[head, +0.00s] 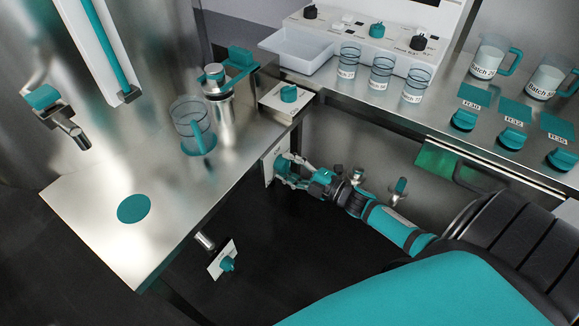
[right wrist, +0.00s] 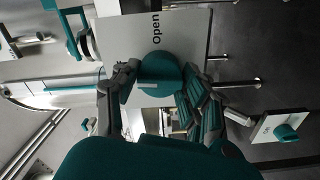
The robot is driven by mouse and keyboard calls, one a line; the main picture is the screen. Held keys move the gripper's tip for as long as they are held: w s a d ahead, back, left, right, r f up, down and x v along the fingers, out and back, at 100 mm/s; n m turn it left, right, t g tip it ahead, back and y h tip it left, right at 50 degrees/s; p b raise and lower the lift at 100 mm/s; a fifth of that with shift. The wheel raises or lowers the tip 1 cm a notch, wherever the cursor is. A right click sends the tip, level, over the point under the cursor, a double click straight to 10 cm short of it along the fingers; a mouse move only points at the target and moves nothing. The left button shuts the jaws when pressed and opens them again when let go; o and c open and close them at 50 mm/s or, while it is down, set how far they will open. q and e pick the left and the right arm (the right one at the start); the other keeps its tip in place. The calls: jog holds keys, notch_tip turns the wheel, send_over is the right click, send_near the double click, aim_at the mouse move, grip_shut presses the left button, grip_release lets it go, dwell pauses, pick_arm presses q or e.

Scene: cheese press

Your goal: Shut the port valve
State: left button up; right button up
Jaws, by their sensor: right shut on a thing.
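A teal round knob (head: 281,166) sits on a white plate (head: 269,168) on the side of the steel counter, below its top. In the right wrist view the knob (right wrist: 160,70) is close up, and its plate (right wrist: 190,32) reads "Open" beside it. My right gripper (head: 289,171) reaches the plate from the right. In the wrist view its fingers (right wrist: 157,92) lie on both sides of the knob and are shut on it. The fingers partly hide the knob. My left gripper is not in view.
A second knob plate (head: 223,259) hangs lower, near the counter's front edge. A boxed teal knob (head: 289,93) and a clear beaker (head: 188,125) are on the counter above. Small taps (head: 398,187) stick out near my right forearm. The floor below is clear.

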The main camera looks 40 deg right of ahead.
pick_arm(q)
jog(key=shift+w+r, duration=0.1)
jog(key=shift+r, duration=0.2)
pick_arm(e)
jog(key=shift+n, duration=0.6)
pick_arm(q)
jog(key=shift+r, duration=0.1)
pick_arm(e)
jog(key=o, duration=1.2)
jog(key=v, duration=1.2)
jog(key=shift+f, duration=0.1)
